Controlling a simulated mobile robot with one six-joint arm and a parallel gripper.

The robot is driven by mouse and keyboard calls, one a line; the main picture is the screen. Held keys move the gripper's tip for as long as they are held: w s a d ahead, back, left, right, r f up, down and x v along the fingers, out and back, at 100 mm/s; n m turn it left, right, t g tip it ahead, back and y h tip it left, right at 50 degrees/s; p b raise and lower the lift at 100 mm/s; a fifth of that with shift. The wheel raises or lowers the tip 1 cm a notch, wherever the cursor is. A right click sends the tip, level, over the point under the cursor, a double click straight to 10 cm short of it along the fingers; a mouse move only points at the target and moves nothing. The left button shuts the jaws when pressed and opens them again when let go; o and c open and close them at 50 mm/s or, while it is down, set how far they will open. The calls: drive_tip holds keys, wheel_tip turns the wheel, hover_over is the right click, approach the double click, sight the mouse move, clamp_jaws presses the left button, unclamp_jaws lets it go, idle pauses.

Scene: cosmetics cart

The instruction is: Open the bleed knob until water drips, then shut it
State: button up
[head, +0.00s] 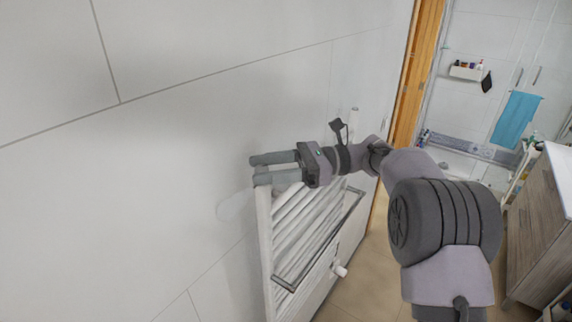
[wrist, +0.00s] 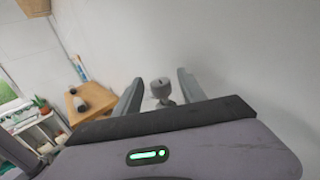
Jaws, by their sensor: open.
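A white ladder-style towel radiator (head: 265,240) stands against the tiled wall. My gripper (head: 257,170) is at its top left end, with both fingers pointing left in the head view. The wrist view shows a small grey knob (wrist: 161,87) on a short stem between my two open fingers (wrist: 159,80). There seems to be a gap between the knob and each finger, so I see no grip on it. In the head view the knob is hidden by the gripper or too small to make out. I see no water drops.
A pale, faint shape (head: 236,206) shows left of the radiator top. A towel bar (head: 325,247) and a white round-ended part (head: 340,271) are on the radiator's front. A wooden cabinet (head: 540,215) stands right; tiled floor lies between.

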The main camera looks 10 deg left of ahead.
drive_tip(key=p+v, duration=1.4)
drive_tip(key=v, duration=0.2)
drive_tip(key=shift+d, duration=0.3)
drive_tip(key=shift+w, duration=0.1)
idle(0.3)
